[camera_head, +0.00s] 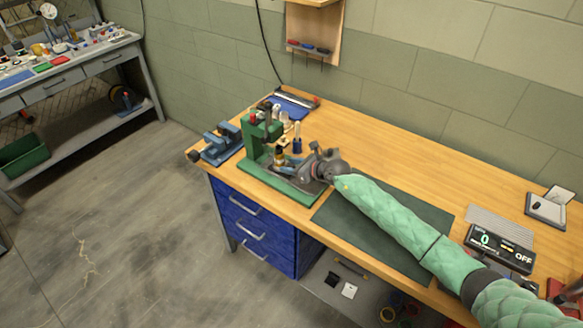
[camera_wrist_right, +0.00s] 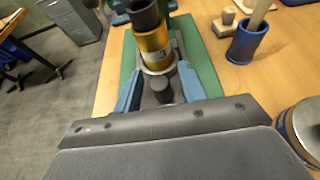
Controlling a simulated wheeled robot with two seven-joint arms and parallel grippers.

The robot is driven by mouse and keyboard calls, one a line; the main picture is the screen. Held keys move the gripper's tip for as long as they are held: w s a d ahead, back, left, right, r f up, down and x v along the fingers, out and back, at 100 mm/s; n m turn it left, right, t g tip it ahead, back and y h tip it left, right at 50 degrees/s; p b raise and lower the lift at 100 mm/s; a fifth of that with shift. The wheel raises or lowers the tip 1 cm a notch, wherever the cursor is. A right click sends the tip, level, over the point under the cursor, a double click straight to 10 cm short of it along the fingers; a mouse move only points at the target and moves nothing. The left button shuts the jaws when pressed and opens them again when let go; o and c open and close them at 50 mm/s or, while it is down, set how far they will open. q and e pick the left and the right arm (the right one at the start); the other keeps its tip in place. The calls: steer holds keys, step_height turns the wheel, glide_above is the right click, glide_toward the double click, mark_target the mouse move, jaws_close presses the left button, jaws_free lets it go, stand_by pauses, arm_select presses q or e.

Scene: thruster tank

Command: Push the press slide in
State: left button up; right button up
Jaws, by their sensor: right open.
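The green press (camera_head: 262,137) stands on the wooden bench, on a green base plate that also shows in the right wrist view (camera_wrist_right: 205,68). Its grey slide (camera_wrist_right: 146,71) lies on this plate and carries a brass cylinder (camera_wrist_right: 153,46) with a dark top. The brass cylinder is also small in the head view (camera_head: 279,156). A dark round knob (camera_wrist_right: 161,90) is at the near end of the slide. My right gripper (camera_wrist_right: 160,82) is open, its blue fingers on either side of the knob. Contact cannot be told. My left gripper is out of view.
A blue vise (camera_head: 220,142) stands left of the press. A blue cup (camera_wrist_right: 249,43) with a wooden handle is right of it in the wrist view. A dark mat (camera_head: 425,212) lies under my right arm. A display box (camera_head: 500,247) is at the right.

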jaws_close()
